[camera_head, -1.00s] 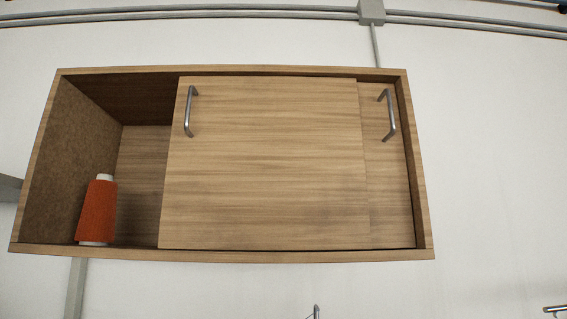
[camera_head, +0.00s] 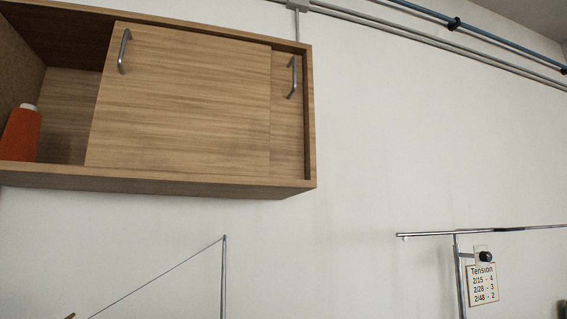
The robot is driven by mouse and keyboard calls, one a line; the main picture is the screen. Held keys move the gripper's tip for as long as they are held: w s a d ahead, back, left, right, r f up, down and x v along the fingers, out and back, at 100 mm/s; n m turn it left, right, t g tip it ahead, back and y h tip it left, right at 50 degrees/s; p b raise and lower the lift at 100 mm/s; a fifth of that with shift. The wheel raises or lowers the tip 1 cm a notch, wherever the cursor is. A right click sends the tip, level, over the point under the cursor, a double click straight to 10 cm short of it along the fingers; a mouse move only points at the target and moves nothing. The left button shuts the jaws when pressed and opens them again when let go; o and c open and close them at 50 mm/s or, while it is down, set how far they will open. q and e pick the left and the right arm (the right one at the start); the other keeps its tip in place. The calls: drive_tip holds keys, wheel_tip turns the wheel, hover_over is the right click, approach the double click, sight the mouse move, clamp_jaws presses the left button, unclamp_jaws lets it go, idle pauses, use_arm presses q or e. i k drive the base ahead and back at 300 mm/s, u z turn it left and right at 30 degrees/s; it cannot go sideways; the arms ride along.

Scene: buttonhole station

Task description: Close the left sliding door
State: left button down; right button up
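The left sliding door (camera_head: 185,100) is a light wood panel in a wall cabinet (camera_head: 240,183). It stands slid to the right, in front of most of the right door (camera_head: 287,130). The left part of the cabinet is open. The left door's metal bar handle (camera_head: 123,51) is near its upper left edge. The right door's handle (camera_head: 293,77) shows near the cabinet's right side. Neither of my grippers is in view.
An orange thread cone (camera_head: 20,134) stands inside the open left part. Below are a thin metal post (camera_head: 224,275) with a slanting line and a metal rack (camera_head: 480,231) with a tension card (camera_head: 483,285). Bare wall lies right of the cabinet.

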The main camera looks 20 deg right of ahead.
sight(169, 100)
drive_tip(key=k, duration=0.15)
drive_tip(key=z, duration=2)
drive_tip(key=i, duration=1.45)
drive_tip(key=u, duration=2.05)
